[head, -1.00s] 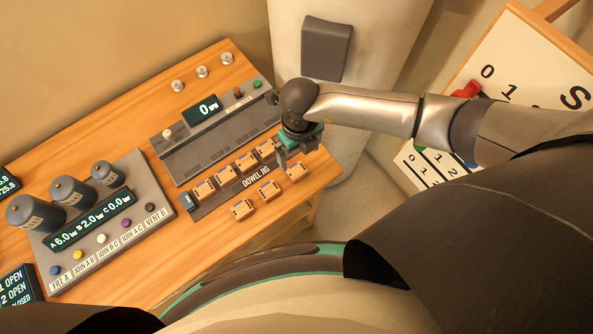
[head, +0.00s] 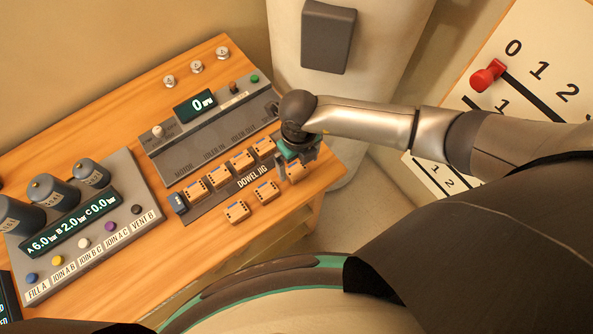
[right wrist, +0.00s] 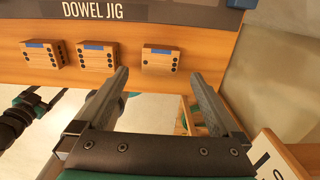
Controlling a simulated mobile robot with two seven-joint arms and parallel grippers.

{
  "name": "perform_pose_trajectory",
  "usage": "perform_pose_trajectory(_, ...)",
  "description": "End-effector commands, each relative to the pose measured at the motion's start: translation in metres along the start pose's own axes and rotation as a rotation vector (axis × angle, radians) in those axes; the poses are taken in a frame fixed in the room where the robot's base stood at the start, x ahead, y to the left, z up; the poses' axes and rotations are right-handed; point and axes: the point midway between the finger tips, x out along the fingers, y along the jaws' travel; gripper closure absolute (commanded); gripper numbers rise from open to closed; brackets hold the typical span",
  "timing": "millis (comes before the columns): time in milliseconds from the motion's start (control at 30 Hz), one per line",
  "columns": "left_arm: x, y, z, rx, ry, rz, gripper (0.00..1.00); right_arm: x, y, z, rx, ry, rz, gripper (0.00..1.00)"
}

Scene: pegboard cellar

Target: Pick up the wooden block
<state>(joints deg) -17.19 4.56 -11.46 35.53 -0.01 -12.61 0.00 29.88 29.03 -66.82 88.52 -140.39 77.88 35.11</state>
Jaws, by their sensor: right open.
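Several small wooden blocks with dark dots show. Three lie loose in a front row: a left one (head: 236,211), a middle one (head: 266,192) and a right one (head: 297,171). My right gripper (head: 299,168) is over the right block and partly hides it. In the right wrist view my open right gripper (right wrist: 161,76) has its fingers on either side of the line to that block (right wrist: 160,59), with nothing held. I cannot tell how high the fingertips are above it. A dark and teal part, apparently my left gripper, shows at the left of the right wrist view, its jaws unclear.
More blocks (head: 220,174) sit in a row on the dowel jig (head: 203,213), behind the loose ones. A grey console (head: 188,158) stands behind the jig, and a panel with canisters (head: 125,228) at left. The table's front edge is close to the loose blocks.

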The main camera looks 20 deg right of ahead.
Motion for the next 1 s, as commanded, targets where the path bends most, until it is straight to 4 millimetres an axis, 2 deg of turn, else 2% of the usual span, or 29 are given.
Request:
perform_pose_trajectory(33, 0.009, 0.000, 0.001, 0.000, 0.000, 0.000, 0.24, 0.009, 0.000, 0.001, 0.000, 0.000, 0.000, 0.00)
perform_pose_trajectory(333, 0.037, 0.001, 0.003, 0.000, 0.000, 0.000, 0.24, 0.038, 0.001, 0.003, 0.000, 0.000, 0.001, 0.00)
perform_pose_trajectory(700, 0.040, 0.001, 0.003, 0.000, 0.000, 0.000, 0.24, 0.041, 0.001, 0.003, 0.000, 0.000, 0.001, 0.01)
perform_pose_trajectory(1000, 0.040, 0.001, 0.003, 0.000, 0.000, 0.000, 0.24, 0.041, 0.001, 0.003, 0.000, 0.000, 0.000, 0.35)
